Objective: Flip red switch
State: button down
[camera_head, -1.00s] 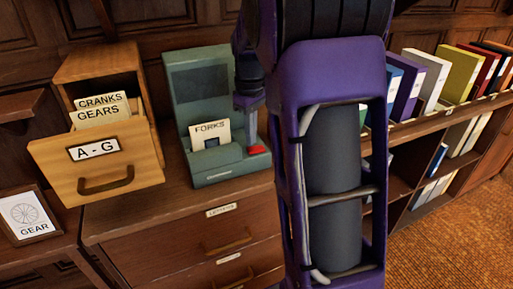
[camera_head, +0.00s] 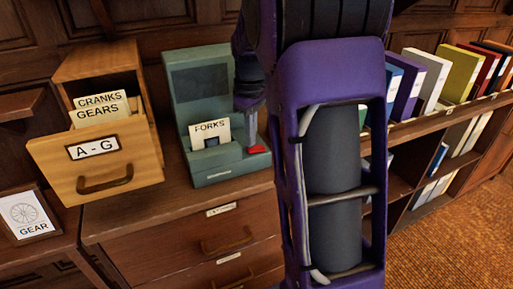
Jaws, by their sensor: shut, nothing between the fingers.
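The red switch (camera_head: 257,149) sits low on the right part of the green machine's base (camera_head: 222,172), on top of the wooden cabinet. My gripper (camera_head: 251,140) points down at the switch from above. Its fingers are shut with nothing between them. The fingertips are at the back edge of the switch in the picture; I cannot tell whether they touch it. A card marked FORKS (camera_head: 210,134) stands in the machine left of the switch. My arm hides the area just right of the machine.
An open wooden drawer box marked A - G (camera_head: 140,168) stands left of the machine. A framed GEAR card (camera_head: 26,214) is at far left. Shelves of books (camera_head: 460,75) lie to the right. The cabinet top (camera_head: 135,212) in front is clear.

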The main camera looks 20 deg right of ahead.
jog(key=shift+f+b, duration=0.45)
jog(key=shift+f, duration=0.25)
dwell(0.4)
jog(key=shift+r+p, duration=3.05)
jog(key=shift+r, duration=0.45)
